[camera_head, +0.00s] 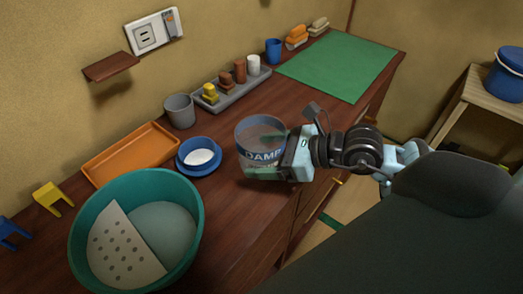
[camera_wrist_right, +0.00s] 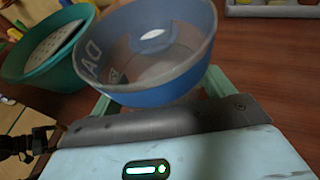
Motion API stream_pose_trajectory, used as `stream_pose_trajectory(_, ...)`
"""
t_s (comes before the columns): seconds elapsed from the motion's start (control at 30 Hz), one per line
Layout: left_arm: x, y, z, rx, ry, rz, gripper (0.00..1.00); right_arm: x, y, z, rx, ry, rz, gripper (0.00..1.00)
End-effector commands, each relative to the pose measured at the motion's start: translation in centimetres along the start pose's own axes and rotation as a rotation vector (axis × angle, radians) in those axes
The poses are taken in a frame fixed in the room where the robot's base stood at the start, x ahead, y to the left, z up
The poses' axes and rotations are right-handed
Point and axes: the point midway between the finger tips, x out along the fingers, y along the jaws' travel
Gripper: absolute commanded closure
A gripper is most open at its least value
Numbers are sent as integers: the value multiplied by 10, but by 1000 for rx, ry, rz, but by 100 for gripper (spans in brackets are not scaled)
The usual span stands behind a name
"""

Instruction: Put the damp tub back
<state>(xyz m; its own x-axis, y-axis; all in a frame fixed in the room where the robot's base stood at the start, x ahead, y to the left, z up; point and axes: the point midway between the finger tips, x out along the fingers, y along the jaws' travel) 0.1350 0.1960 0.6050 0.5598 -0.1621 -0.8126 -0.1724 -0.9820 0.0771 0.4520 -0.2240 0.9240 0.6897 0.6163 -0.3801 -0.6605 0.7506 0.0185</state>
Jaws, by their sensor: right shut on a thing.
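The damp tub (camera_head: 260,142) is a round, open blue-grey tub with a "DAMP" label on its side. It is over the dark wooden counter, near its front edge. My right gripper (camera_head: 272,158) is shut on it from the right, with pale green fingers at its sides. In the right wrist view the tub (camera_wrist_right: 150,97) sits between the fingers, its open top showing and a small pale patch inside. I cannot tell whether its base touches the counter.
Left of the tub stand a blue dish (camera_head: 186,166) with white contents, an orange tray (camera_head: 97,181), a teal basin (camera_head: 192,248) and a grey cup (camera_head: 180,111). Behind are a grey rack (camera_head: 232,93), a blue cup (camera_head: 273,50) and a clear green mat (camera_head: 340,66).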

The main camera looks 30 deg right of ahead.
Motion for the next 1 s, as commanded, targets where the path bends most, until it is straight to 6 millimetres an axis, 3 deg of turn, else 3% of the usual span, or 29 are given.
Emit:
stream_pose_trajectory(0.1, 0, 0, -1, -1, 2, 0, 6, 10, -23, 3, -1, -1, -3, 51)
stream_pose_trajectory(0.3, 0, 1, 2, -2, -2, 1, 6, 18, -40, 3, 0, 0, 0, 51)
stream_pose_trajectory(0.53, 0, 1, 6, -3, -10, 1, 6, 20, -41, 1, 1, 1, 2, 51)
stream_pose_trajectory(0.8, 1, 1, 9, -3, -15, 1, 6, 31, -41, -28, 3, 3, 2, 51)
stream_pose_trajectory(1.0, 1, 1, 9, -3, -14, 1, 6, 32, -41, -29, 1, 0, 1, 51)
